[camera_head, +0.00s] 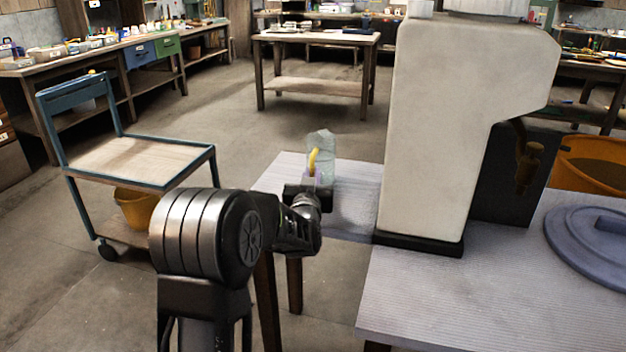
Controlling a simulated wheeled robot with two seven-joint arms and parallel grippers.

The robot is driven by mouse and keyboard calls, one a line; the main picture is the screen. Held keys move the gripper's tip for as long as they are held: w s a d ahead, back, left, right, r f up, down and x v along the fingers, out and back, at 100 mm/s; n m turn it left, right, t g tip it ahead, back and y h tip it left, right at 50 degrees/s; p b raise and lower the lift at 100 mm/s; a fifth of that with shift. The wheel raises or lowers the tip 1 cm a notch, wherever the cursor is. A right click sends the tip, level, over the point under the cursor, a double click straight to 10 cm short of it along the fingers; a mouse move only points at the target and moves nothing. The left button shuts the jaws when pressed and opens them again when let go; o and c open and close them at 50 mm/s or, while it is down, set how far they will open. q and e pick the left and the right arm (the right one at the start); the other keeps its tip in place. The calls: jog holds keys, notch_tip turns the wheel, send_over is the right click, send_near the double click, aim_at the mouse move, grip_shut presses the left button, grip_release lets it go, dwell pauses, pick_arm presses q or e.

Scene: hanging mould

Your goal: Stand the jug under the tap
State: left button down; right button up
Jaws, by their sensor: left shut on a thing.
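The jug (325,150) is pale and see-through with a yellow handle. It shows at the middle of the head view, left of the white machine. My left gripper (313,180) is shut on the jug at its handle side; my wrist hides part of its lower end. I cannot tell whether the jug touches the table behind it or is held above it. The brown tap (527,165) is under the overhang of the white machine (435,130), to the right and apart from the jug. My right gripper is not in view.
The ridged pale table (440,295) bears the machine and a blue-grey round lid (600,240). An orange tub (590,165) stands at the right. A trolley (140,160) is at the left, with a yellow bucket (137,208) low on it. Open floor lies behind.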

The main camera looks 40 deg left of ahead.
aim_at(312, 156)
pick_arm(q)
notch_tip(312, 156, up, 8)
jog(key=shift+f+p, duration=0.1)
jog(key=shift+p, duration=0.8)
